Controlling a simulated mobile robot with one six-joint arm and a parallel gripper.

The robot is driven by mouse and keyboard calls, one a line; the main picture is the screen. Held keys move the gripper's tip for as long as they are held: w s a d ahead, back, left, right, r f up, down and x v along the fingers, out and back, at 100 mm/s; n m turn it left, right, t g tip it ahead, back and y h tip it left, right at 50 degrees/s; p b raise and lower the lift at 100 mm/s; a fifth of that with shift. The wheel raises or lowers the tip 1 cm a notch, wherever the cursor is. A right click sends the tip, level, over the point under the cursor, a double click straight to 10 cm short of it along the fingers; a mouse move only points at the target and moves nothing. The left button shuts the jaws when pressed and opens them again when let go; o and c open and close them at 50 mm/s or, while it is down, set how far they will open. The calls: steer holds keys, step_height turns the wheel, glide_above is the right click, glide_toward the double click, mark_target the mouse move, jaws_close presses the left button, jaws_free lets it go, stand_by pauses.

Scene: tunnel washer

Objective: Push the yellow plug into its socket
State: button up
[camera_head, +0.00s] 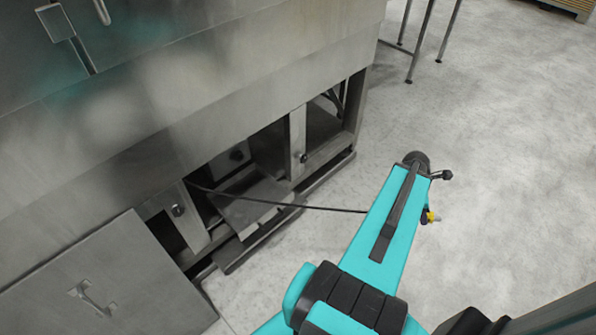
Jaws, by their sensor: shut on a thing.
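The yellow plug (431,217) shows as a small spot just right of my teal arm, above the pale floor. My gripper (425,214) is mostly hidden behind the arm; only a small dark part shows beside the plug, and it is shut on the plug. A black cable (290,205) runs from the machine's open base to behind my arm, toward the plug. A grey box with a dark round spot (238,155) sits inside the open base, left of and apart from the plug. I cannot tell whether that spot is the socket.
The large steel machine (210,90) fills the left, with posts and a low rail (240,257) along its open base. A steel panel (110,285) with a handle is at lower left. Thin metal legs (421,40) stand at the back. The floor at right (520,150) is clear.

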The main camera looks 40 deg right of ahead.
step_height(320, 180, up, 16)
steer(key=p, duration=1.5)
steer(key=shift+w, duration=0.1)
